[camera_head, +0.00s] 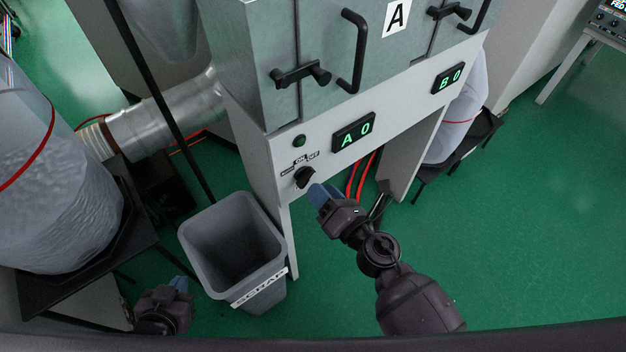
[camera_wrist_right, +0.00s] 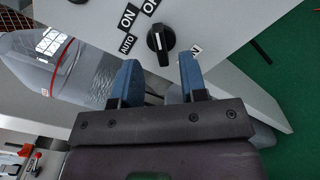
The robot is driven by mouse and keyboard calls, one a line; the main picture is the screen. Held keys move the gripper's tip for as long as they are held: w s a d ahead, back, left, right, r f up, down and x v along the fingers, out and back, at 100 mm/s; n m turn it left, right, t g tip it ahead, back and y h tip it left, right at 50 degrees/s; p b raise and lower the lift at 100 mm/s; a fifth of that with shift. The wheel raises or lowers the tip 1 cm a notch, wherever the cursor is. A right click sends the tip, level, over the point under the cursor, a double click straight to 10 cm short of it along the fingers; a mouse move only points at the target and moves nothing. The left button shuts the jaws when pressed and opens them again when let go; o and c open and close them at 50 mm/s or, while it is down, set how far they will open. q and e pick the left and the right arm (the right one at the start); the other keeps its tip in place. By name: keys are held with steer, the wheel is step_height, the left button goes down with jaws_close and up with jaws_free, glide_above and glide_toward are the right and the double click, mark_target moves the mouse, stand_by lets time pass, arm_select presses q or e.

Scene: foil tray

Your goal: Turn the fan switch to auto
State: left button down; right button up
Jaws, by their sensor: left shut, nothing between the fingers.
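The fan switch is a black rotary knob (camera_head: 305,177) on the front panel of the grey cabinet, below a small green light. In the right wrist view the knob (camera_wrist_right: 160,40) has a white pointer line, with AUTO, ON and OFF labels around its upper left. The line runs nearly upright in that view; I cannot tell surely which label it marks. My right gripper (camera_head: 323,194) is just right of and below the knob. In its wrist view the blue fingers (camera_wrist_right: 160,78) are apart, empty, and short of the knob. My left gripper (camera_head: 180,284) is shut and empty at lower left.
A grey scrap bin (camera_head: 190,232) stands below and left of the panel. The A 0 display (camera_head: 353,132) is right of the knob, with door handles (camera_head: 352,50) above. Red cables (camera_head: 360,175) hang behind my right gripper. Green floor (camera_head: 530,230) is clear at right.

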mark_target(310, 179)
steer(key=shift+x, duration=1.95)
jaws_close()
